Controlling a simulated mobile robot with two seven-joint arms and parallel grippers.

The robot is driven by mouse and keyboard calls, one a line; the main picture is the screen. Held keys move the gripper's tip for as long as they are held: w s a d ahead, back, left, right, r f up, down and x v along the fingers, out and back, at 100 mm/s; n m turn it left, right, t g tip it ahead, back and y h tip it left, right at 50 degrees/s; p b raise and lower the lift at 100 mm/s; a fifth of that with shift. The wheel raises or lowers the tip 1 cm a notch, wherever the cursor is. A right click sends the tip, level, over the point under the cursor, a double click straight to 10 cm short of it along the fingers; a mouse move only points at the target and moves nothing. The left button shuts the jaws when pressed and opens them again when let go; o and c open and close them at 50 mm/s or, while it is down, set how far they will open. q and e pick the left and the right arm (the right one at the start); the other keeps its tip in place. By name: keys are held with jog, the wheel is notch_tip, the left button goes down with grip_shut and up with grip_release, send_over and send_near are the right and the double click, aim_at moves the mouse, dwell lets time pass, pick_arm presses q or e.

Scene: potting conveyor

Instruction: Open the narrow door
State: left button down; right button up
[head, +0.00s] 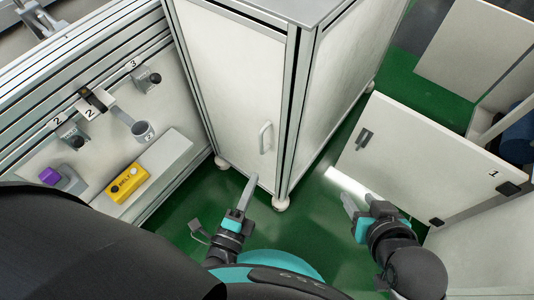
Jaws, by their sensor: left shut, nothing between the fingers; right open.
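The narrow door (232,87) is a tall pale panel in a metal frame on the front of a cabinet. It looks shut. Its light vertical handle (264,138) sits near the right edge, low in the picture. My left gripper (251,181) is shut and empty. It appears just below the handle in the picture, apart from it. My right gripper (357,196) is open and empty, to the right of the cabinet and in front of a white panel marked 1.
The white panel (422,165) with a dark handle stands at the right. At the left, a wall panel carries a yellow button box (128,183), a grey cup-like part (142,131) and a purple part (50,176). Green floor (178,219) is clear between cabinet and my base.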

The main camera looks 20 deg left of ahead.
pick_arm(q)
jog(key=b, duration=0.3)
send_near(271, 136)
jog(key=shift+w, duration=1.95)
jog(key=shift+w+d+f+b, duration=0.1)
jog(key=shift+w+b, duration=0.1)
jog(key=shift+w, duration=0.2)
jog(key=shift+w+d+b, duration=0.15)
jog(key=shift+w, duration=0.25)
pick_arm(e)
jog(key=w+a+r+t+y, duration=0.1)
jog(key=a+r+t+y, duration=0.2)
jog(key=a+t, duration=0.3)
jog(key=shift+w+y, duration=0.15)
jog(key=shift+y, duration=0.15)
jog(key=shift+a+t, duration=0.1)
jog(key=shift+t, duration=0.2)
pick_arm(q)
jog(key=shift+s, duration=0.15)
pick_arm(e)
jog(key=shift+f, duration=0.1)
